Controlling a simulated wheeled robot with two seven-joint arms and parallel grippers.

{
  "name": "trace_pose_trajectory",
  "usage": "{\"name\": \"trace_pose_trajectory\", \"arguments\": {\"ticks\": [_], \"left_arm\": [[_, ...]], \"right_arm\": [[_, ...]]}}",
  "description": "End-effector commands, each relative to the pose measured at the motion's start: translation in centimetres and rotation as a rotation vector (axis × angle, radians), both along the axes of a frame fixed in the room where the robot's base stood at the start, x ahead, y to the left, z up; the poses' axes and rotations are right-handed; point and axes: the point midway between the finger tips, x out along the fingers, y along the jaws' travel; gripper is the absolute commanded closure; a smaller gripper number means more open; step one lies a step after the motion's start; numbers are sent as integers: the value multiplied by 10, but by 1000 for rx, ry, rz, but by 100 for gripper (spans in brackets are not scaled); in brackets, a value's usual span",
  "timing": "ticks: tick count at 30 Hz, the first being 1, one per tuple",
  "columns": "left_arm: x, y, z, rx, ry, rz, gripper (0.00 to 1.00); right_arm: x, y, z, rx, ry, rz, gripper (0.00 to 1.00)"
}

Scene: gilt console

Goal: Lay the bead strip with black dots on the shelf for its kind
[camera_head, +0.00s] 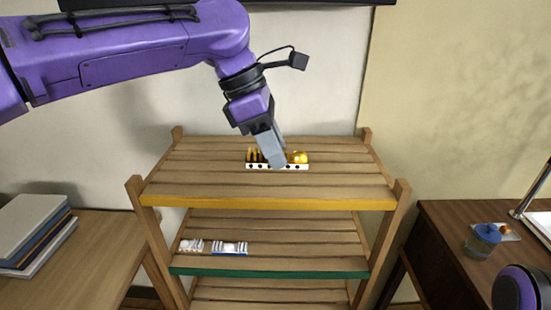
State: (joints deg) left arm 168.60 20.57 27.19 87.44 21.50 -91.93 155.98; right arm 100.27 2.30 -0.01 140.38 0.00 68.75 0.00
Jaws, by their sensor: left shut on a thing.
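The bead strip (298,167) is white with black dots along its front and yellow beads on top. It lies level at the top shelf (215,180), which has a yellow front edge. My left gripper (275,160) points down from above and is shut on the strip near its middle, hiding part of it. I cannot tell whether the strip rests on the slats or is just above them. My right gripper is out of view.
The lower shelf (310,263) has a green front edge and holds a blue-and-white strip (229,248) and a paler strip (191,245) at its left. Stacked books (35,230) lie on the left table. A blue-lidded jar (483,241) stands on the dark right table.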

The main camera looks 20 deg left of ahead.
Motion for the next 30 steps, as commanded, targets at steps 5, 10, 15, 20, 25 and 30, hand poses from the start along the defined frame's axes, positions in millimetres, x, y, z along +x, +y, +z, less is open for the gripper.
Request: {"name": "trace_pose_trajectory", "arguments": {"ticks": [5,10,15,20,25,30], "left_arm": [[31,11,-12,12,-1,11,96],[70,21,-37,0,-1,5,96],[95,26,-69,1,-3,2,96],[108,29,-85,1,-4,1,96],[108,29,-113,1,-4,1,96],[108,29,-117,1,-7,0,96]], "right_arm": [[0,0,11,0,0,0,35],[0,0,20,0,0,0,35],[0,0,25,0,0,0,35],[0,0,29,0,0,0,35],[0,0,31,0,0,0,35],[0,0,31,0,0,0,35]]}}
